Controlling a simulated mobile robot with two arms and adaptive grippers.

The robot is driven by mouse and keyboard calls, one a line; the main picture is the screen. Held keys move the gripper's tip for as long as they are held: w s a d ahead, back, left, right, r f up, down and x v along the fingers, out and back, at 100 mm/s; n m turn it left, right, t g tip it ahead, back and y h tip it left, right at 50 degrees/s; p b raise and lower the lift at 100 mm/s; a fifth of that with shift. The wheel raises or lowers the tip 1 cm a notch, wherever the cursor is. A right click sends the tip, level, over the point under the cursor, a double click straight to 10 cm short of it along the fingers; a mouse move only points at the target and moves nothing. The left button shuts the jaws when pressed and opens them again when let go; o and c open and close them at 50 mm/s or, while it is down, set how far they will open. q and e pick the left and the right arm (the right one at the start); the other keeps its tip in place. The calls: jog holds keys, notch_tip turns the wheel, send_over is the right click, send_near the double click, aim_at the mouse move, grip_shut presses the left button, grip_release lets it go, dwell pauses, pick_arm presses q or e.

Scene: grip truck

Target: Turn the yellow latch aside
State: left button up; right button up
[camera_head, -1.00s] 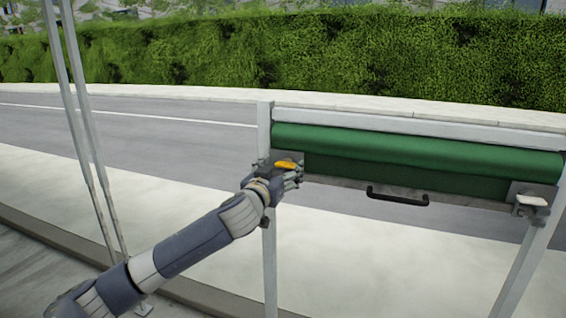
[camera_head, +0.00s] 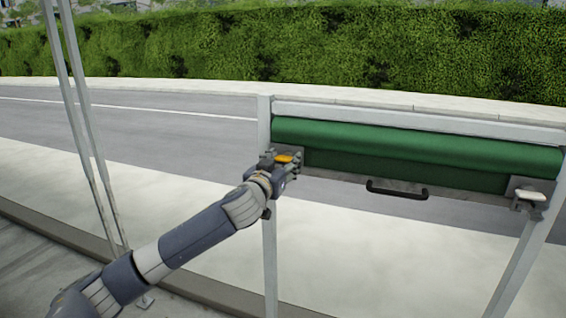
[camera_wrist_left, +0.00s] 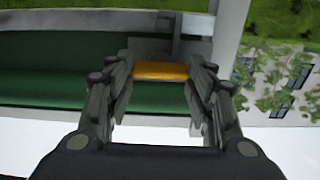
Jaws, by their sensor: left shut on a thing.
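The yellow latch (camera_head: 284,158) is at the left end of the green roller shutter, by the left post. In the left wrist view the yellow latch (camera_wrist_left: 161,71) lies crosswise between the fingertips. My left gripper (camera_head: 290,163) is at the latch, and in the left wrist view my left gripper (camera_wrist_left: 160,78) has a finger at each end of the latch, shut on it. The fingers hide part of the latch's mount. My right gripper is not in view.
The green shutter (camera_head: 420,150) hangs between two grey posts, with a black handle (camera_head: 397,190) on its lower bar. A white latch (camera_head: 530,196) is at the right end. A thin metal pole (camera_head: 85,130) stands at the left. Road and hedge lie beyond.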

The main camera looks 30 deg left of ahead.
pick_arm(q)
jog(key=m+p, duration=0.1)
jog(key=m, duration=0.3)
jog(key=shift+m, duration=0.4)
jog(key=m+p, duration=0.1)
jog(key=m, duration=0.3)
jog(key=shift+d+m, duration=0.1)
jog(key=shift+m, duration=0.2)
jog(key=m+p, duration=0.2)
jog(key=m, duration=0.2)
jog(key=shift+f, duration=0.1)
jog(key=shift+f+m+p, duration=0.15)
jog(key=shift+m+p, duration=0.55)
jog(key=shift+m, duration=1.5)
jog(key=o, duration=1.1)
jog(key=shift+c, duration=0.2)
